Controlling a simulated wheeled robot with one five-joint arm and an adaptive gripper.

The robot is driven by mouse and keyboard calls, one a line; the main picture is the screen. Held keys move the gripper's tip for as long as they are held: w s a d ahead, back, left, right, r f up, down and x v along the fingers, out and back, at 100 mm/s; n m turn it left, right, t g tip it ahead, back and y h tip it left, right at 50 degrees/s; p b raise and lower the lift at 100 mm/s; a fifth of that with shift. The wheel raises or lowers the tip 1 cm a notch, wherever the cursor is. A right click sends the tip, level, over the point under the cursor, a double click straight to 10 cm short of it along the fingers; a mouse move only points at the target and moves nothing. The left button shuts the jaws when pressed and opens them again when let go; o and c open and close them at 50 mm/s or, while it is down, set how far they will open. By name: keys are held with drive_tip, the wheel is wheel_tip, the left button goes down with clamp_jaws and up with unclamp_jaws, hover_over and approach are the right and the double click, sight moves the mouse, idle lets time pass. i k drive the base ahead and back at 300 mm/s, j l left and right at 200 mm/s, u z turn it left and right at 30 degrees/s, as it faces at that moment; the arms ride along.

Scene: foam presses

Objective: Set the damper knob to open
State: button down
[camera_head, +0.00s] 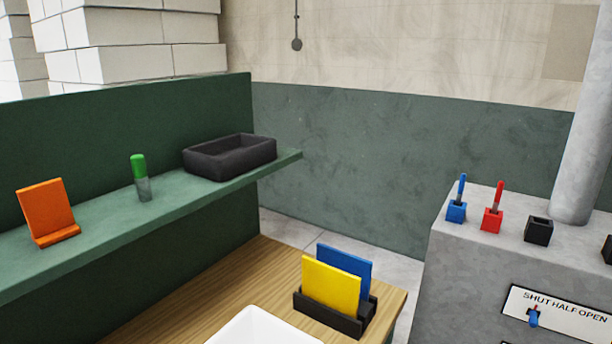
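A white label plate (575,321) on the front of a grey machine at the lower right reads "SHUT HALF OPEN". A small blue knob (533,319) with a bit of red at its top sits on this plate at the left, below the word SHUT. It looks like the damper knob, but it is too small to tell its exact pointing. My gripper is not in view.
The grey machine (465,275) carries a blue holder (456,212), a red holder (490,221), a black holder (538,231) and a pipe (585,130). A wooden table (205,300) bears a rack (352,326) and a white tray (262,325). A green shelf (105,235) is at left.

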sight(534, 315)
drive_tip(key=z, duration=1.45)
